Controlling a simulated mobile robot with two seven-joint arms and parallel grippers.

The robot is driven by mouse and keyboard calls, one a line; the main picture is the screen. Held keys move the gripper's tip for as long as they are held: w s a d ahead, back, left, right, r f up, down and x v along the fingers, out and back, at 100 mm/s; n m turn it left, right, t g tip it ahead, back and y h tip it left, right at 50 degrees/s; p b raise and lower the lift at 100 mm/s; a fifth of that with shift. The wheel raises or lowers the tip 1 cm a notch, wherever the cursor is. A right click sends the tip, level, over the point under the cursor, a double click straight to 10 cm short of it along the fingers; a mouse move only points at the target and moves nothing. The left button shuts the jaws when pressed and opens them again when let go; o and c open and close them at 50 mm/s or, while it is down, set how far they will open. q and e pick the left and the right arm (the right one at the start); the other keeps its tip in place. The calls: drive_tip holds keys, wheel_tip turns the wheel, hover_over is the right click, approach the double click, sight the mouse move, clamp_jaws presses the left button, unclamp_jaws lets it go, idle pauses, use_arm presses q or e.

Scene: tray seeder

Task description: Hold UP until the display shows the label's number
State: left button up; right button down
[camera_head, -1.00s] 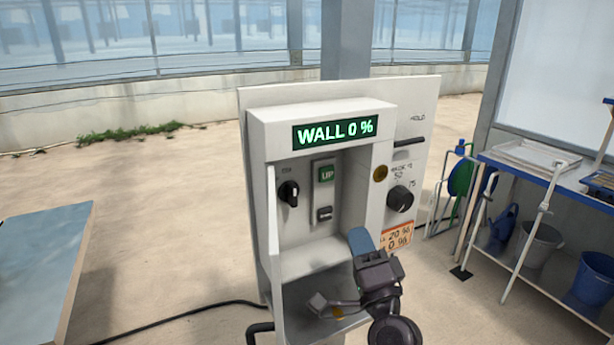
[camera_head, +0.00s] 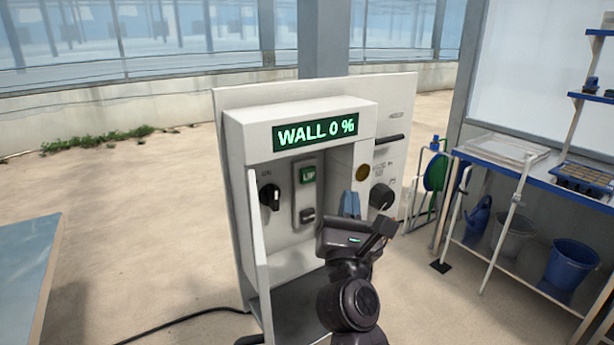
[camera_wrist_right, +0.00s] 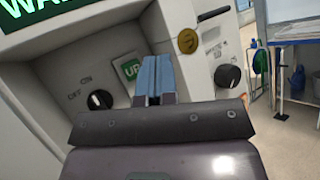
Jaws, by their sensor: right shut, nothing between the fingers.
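The display (camera_head: 316,132) on the white control box reads "WALL 0 %" in the head view; its corner shows in the wrist view (camera_wrist_right: 28,12). The green UP button (camera_head: 308,175) is inside the open box, below the display. My right gripper (camera_head: 350,204) is shut and empty, with blue fingertips to the right of and below UP, apart from it in the head view. In the wrist view its fingers (camera_wrist_right: 152,77) overlap the right edge of UP (camera_wrist_right: 129,70). The orange label is hidden behind my right gripper in the head view. My left gripper is out of view.
A dark ON/OFF knob (camera_head: 269,197) and a lower dark button (camera_head: 307,215) sit near UP. A round dial (camera_head: 382,196) is on the panel at right. The box's open door (camera_head: 257,237) stands at the left. A shelf with buckets is farther right.

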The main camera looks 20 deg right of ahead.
sight(308, 175)
drive_tip(key=shift+w, duration=0.15)
drive_tip(key=w+a+b, duration=0.1)
drive_tip(key=w+b, duration=0.1)
drive_tip(key=w, duration=0.6)
drive_tip(key=shift+w+a, duration=0.15)
drive_tip(key=shift+w, duration=0.1)
idle(0.3)
idle(0.8)
drive_tip(key=shift+w, duration=0.1)
idle(1.1)
drive_tip(key=shift+w, duration=0.3)
drive_tip(key=shift+w+a, duration=0.1)
drive_tip(key=shift+w, duration=0.3)
idle(3.8)
